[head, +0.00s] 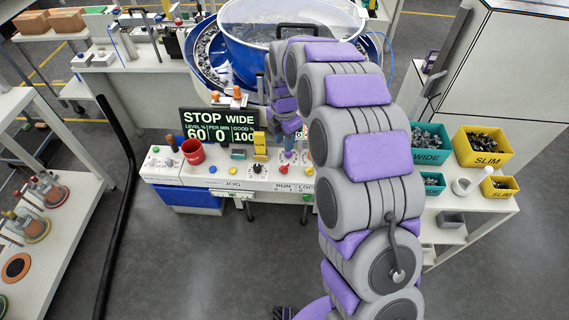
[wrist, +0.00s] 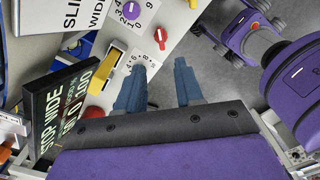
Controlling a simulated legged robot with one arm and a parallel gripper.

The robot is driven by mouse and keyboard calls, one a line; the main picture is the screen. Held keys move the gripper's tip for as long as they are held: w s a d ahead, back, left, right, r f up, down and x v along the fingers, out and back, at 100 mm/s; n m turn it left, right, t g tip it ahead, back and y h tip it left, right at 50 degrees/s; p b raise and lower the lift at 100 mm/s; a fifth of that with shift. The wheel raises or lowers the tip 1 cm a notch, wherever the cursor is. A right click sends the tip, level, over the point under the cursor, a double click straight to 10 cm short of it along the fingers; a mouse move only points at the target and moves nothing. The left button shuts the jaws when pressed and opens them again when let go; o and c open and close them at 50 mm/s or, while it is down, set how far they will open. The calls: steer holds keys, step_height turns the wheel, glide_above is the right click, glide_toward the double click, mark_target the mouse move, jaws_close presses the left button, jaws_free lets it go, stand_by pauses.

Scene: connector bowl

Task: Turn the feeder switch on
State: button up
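The control panel (head: 230,175) stands below the big bowl (head: 285,30). It carries a black dial (head: 257,167), a red switch (head: 283,169) above the lettering RUN, and a yellow knob (head: 308,168). No label reading "feeder" is legible. In the wrist view the red switch (wrist: 161,36) lies just beyond my fingertips, beside a purple dial (wrist: 132,10) and a yellow knob (wrist: 193,4). My gripper (wrist: 160,66) is open and empty, its blue fingers apart over the panel's edge. The left finger covers part of a numbered dial face (wrist: 153,62). My arm hides part of the panel's right side in the head view.
A black display (head: 218,126) reading STOP WIDE stands behind the panel. Bins of small parts, including a yellow SLIM bin (head: 483,146), sit at right. The floor (head: 255,265) in front is clear.

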mark_target(284, 169)
step_height(284, 169, down, 11)
steer(key=shift+f+b, duration=0.15)
steer(key=shift+b, duration=0.85)
jaws_close()
